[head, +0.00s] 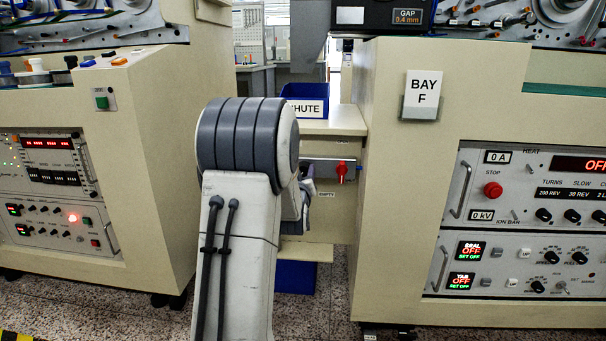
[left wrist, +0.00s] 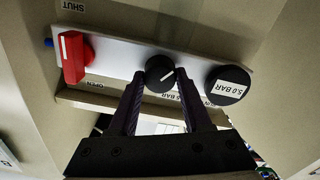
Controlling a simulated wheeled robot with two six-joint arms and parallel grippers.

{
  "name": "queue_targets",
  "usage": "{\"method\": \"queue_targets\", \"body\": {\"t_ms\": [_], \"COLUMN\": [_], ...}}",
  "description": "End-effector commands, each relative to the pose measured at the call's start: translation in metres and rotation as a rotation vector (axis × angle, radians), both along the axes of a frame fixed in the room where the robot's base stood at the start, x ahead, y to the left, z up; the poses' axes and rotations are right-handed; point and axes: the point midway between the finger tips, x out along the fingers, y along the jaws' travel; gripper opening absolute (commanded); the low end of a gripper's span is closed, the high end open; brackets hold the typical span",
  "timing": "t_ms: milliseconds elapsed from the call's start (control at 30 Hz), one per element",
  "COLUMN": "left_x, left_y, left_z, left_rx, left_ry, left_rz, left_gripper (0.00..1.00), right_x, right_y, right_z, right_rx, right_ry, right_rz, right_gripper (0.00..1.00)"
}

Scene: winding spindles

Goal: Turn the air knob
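The black air knob (left wrist: 157,67) with a white pointer line sits on a pale strip in the left wrist view, between a red handle (left wrist: 74,57) and a round black piece labelled 5.0 BAR (left wrist: 228,85). My left gripper (left wrist: 161,76) has one fingertip at each side of the knob, and both look to be touching it. The pointer line is slanted. In the head view the red handle (head: 342,170) shows at the strip's right end, and my left arm hides the knob. My right gripper is in neither view.
The strip is in a recess between two beige machine cabinets, the left one (head: 160,130) and the right one (head: 395,220). A ledge (head: 345,122) with a blue chute bin (head: 305,92) is above it. A lower shelf (head: 310,250) juts out below.

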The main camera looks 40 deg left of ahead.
Motion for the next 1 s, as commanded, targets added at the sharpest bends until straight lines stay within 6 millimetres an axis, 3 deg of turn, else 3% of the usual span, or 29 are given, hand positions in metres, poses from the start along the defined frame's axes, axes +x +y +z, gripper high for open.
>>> {"method": "queue_targets", "body": {"t_ms": [567, 600, 667, 1000], "left_x": [0.0000, 0.0000, 0.0000, -0.0012], "left_y": [-0.0001, -0.0001, -0.0001, -0.0008], "left_z": [0.0000, 0.0000, 0.0000, 0.0004], "left_rx": [0.112, 0.112, 0.112, 0.111], "left_ry": [0.068, 0.068, 0.068, 0.068], "left_rz": [0.000, 0.000, 0.000, 0.000], "left_gripper": [0.00, 0.57, 0.79, 0.79], "right_x": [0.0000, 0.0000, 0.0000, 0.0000], "right_y": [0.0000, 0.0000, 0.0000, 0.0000], "right_z": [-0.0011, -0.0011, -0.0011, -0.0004], "right_rx": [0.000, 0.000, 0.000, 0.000], "right_ry": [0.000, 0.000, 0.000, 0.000], "right_rz": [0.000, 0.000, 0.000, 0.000], "right_gripper": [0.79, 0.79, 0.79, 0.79]}}
